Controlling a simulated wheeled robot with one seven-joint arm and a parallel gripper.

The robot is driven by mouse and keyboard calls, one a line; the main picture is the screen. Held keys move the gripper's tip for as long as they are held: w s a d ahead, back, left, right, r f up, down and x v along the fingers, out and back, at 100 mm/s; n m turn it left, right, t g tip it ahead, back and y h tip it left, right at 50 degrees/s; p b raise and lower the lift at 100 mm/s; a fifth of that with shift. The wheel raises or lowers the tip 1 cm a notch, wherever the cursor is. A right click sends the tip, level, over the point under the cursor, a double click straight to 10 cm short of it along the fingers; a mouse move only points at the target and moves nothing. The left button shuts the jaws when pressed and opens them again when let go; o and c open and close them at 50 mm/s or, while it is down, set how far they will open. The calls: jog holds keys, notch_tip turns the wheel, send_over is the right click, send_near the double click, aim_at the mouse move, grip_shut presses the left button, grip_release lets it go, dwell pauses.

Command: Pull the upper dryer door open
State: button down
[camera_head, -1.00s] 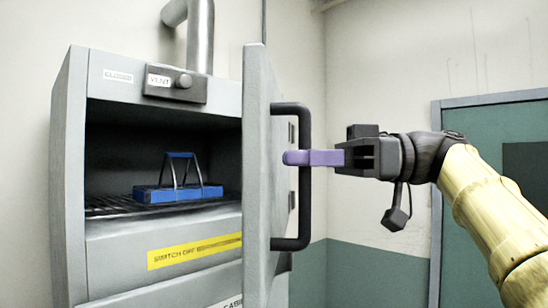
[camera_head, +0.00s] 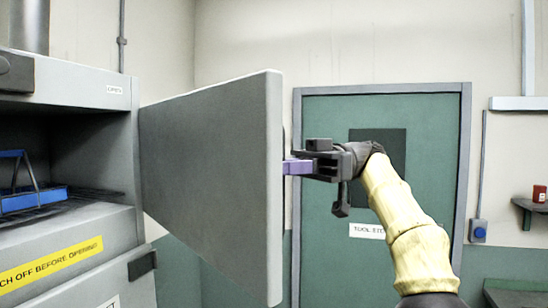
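The upper dryer door (camera_head: 215,180) is a grey panel standing wide open, swung out from the left-hand cabinet. Its right edge faces me. A label on the cabinet frame beside the hinge appears to read open. My gripper (camera_head: 290,167) is at the far side of that edge, with its purple fingers at the handle's place. The fingers look shut around the dark handle, most of which is hidden behind the door edge. The fingertips are also partly hidden.
The dryer's upper chamber (camera_head: 70,135) is open, with a blue carrier (camera_head: 35,198) on its wire rack. A yellow warning strip (camera_head: 50,264) is below. A green door (camera_head: 320,225) stands behind my arm. A shelf with a red item (camera_head: 539,194) is at far right.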

jog(key=shift+w+d, duration=0.55)
jog(key=shift+w, duration=0.05)
jog(key=c, duration=1.4)
grip_release()
jog(key=shift+a, duration=0.15)
jog(key=shift+c, duration=0.2)
jog(key=shift+w+d, duration=0.1)
jog(key=shift+d, duration=0.1)
